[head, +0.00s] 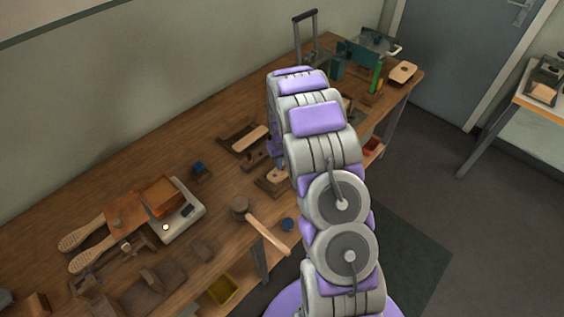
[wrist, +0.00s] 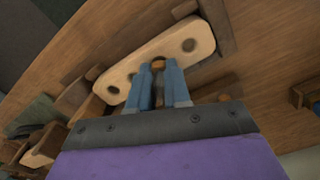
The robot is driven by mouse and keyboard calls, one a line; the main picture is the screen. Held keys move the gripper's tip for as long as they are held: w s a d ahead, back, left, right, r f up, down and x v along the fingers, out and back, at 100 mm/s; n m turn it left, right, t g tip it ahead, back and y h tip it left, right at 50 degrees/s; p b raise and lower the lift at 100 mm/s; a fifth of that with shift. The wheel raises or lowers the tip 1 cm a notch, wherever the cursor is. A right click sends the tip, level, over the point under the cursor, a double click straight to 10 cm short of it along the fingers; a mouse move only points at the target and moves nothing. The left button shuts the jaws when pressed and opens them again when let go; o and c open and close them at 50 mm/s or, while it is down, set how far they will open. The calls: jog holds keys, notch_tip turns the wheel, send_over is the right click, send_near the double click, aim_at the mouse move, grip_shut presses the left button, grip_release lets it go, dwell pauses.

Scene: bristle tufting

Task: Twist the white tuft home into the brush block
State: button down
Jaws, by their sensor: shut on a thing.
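The brush block (wrist: 140,70) is a pale, rounded wooden bar with several dark holes, lying slantwise in the wrist view. My gripper (wrist: 159,65) has blue fingers, and its tips are over the middle of the block, at or just above one of its holes. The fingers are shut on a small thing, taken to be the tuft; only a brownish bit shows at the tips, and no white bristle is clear. How deep it sits in the hole is hidden by the fingers.
Dark wooden pieces flank the block in the wrist view, and another pale piece (wrist: 42,150) lies at lower left.

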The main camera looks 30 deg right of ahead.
jog(key=shift+n+p, duration=1.05)
jog(key=shift+n, duration=1.75)
jog(key=shift+f, duration=0.25)
jog(key=c, duration=0.7)
grip_release()
jog(key=shift+r, duration=0.15)
